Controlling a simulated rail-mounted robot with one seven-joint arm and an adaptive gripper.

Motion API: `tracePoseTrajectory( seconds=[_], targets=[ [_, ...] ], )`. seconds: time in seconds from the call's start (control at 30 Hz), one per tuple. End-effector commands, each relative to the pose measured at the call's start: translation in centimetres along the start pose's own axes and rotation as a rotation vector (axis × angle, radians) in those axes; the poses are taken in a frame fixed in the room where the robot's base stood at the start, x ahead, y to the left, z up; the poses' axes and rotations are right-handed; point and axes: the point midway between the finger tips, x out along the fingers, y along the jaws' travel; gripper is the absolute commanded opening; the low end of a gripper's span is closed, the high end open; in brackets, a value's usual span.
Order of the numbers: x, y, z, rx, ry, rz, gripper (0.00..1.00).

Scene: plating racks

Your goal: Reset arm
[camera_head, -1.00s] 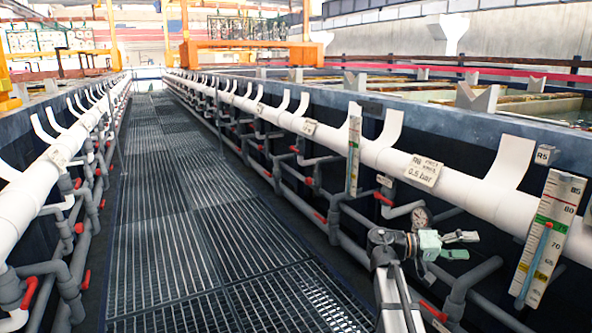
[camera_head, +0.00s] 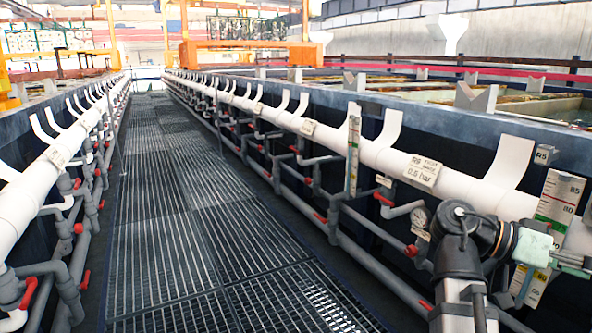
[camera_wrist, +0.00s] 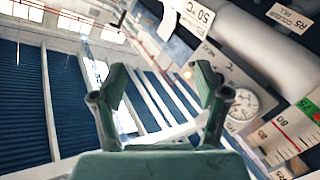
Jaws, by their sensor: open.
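My gripper (camera_head: 572,262) is at the right edge of the head view, in front of the lower part of a thermometer-like scale board (camera_head: 557,203) on the right rack. My gripper also shows in the wrist view (camera_wrist: 160,78), its two green fingers spread apart with nothing between them. The scale board shows at the right of the wrist view (camera_wrist: 292,132). My arm hides some grey pipes behind it.
A white pipe (camera_head: 455,185) with a "0.5 bar" tag (camera_head: 423,170) runs along the right rack. Red valve handles (camera_head: 383,198) stick out. The grated walkway (camera_head: 200,230) is clear.

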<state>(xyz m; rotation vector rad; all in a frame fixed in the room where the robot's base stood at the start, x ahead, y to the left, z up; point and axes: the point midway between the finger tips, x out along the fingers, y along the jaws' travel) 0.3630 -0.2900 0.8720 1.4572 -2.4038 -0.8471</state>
Motion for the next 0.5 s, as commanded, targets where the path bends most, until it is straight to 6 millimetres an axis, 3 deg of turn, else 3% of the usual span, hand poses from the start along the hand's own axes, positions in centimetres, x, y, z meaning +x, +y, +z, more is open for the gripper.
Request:
tracePoseTrajectory(
  seconds=[0.03,0.3,0.5],
  targets=[
    [0.7,1.4,0.5,0.026,-0.015,0.004,0.74],
    [3.4,7.4,1.8,0.140,-0.073,0.021,0.74],
    [4.6,10.1,2.3,0.196,-0.092,0.029,0.74]
  ],
)
